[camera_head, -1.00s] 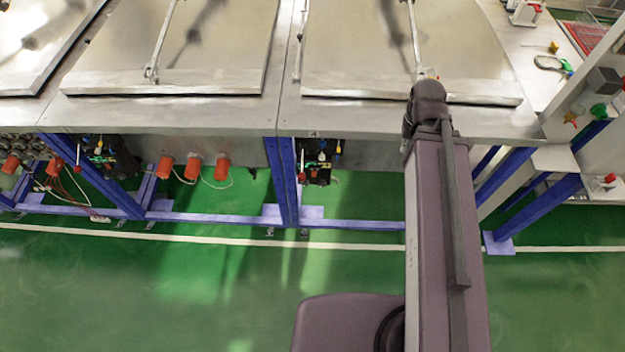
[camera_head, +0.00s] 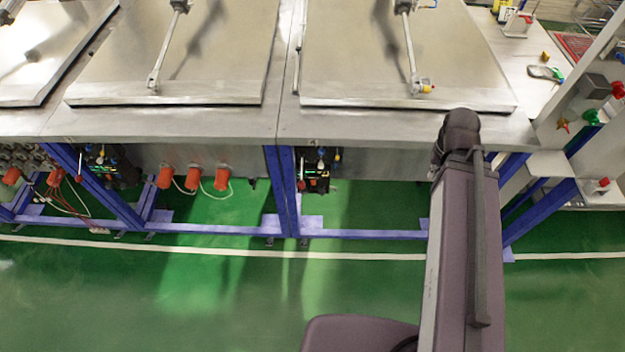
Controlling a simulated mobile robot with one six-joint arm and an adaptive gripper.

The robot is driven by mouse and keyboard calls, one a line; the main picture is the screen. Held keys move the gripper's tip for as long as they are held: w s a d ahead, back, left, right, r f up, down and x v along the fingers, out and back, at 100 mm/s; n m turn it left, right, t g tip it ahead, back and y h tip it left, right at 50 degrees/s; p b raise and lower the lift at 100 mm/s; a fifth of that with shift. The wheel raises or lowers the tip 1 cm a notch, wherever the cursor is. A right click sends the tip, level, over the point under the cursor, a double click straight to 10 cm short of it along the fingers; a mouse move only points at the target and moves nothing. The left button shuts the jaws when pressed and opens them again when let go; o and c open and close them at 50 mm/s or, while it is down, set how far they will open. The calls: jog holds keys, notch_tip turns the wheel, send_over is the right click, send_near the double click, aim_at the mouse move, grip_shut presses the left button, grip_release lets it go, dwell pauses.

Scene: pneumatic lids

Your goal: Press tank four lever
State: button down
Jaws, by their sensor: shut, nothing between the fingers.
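A small valve unit (camera_head: 316,172) hangs under the front edge of the right-hand tank, just right of a blue leg. It is dark, with small coloured fittings on top. Its lever is too small to pick out. The right-hand tank has a flat metal lid (camera_head: 400,60), which lies closed or nearly so. A similar valve unit (camera_head: 108,165) hangs under the tank to the left. My arm stands at the right of the picture, right of the valve unit. My gripper is not in view.
Blue legs and a low blue rail (camera_head: 365,234) run under the tanks. Orange caps (camera_head: 193,178) stick out below the middle tank. A side bench (camera_head: 530,60) with small items stands at the right. The green floor (camera_head: 230,300) in front is clear.

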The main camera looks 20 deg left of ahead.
jog(key=w+a+f+g+y+b, duration=0.1)
jog(key=w+a+f+y+b, duration=0.2)
jog(key=a+f+b, duration=0.6)
jog(key=w+a+f+g+y+b, duration=0.2)
jog(key=a+f+y+b, duration=0.6)
jog(key=b, duration=1.3)
jog(key=w+a+f+n+g+y+b, duration=0.1)
jog(key=w+a+f+g+y+b, duration=0.1)
jog(key=w+a+f+y+b, duration=0.3)
jog(key=a+f+y+b, duration=0.1)
jog(key=a+f+b, duration=0.3)
jog(key=b, duration=0.7)
jog(key=shift+a+f, duration=0.4)
jog(key=shift+f, duration=0.35)
jog(key=shift+r, duration=0.1)
jog(key=shift+a, duration=0.1)
jog(key=x, duration=0.9)
jog(key=shift+a+r, duration=0.15)
jog(key=shift+a, duration=0.25)
jog(key=shift+s, duration=0.15)
